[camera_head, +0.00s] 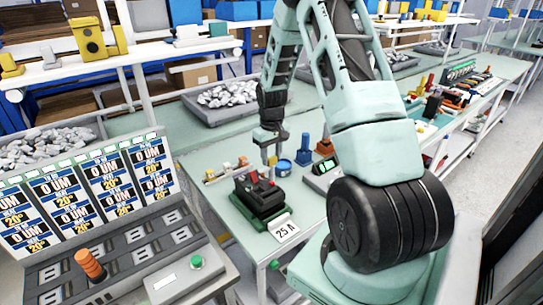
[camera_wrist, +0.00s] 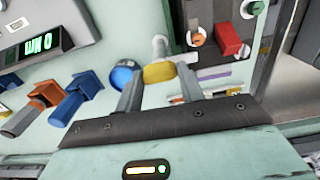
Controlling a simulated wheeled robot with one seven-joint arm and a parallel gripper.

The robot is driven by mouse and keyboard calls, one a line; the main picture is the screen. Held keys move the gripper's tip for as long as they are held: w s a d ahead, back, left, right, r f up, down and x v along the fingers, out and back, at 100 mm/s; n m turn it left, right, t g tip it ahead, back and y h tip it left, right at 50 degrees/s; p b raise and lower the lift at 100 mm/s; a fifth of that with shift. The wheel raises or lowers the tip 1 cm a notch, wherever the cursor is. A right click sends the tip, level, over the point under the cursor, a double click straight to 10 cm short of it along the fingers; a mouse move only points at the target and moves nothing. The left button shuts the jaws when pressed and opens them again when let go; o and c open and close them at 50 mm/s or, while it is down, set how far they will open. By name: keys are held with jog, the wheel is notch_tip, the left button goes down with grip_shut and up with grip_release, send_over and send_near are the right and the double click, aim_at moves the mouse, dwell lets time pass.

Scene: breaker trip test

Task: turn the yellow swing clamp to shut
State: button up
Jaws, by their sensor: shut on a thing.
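The yellow swing clamp (camera_wrist: 160,73) sits between the two fingertips of my gripper (camera_wrist: 158,80) in the wrist view. The fingers are shut on it. A pale grey post stands just beyond the yellow part; whether the clamp is turned open or shut I cannot tell.
A blue round cup (camera_wrist: 122,76) is close beside the fingers. Blue (camera_wrist: 76,98) and orange (camera_wrist: 38,88) clamps stand farther left, with a meter (camera_wrist: 30,38) above them. The breaker's red block (camera_wrist: 228,40) is to the right. A grey bin (camera_head: 228,101) stands behind.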

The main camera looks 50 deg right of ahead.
aim_at(272, 158)
jog(key=shift+r, duration=0.1)
dwell(0.3)
jog(key=o, duration=1)
notch_tip(272, 158, up, 17)
jog(key=b, duration=0.3)
jog(key=shift+r, duration=0.15)
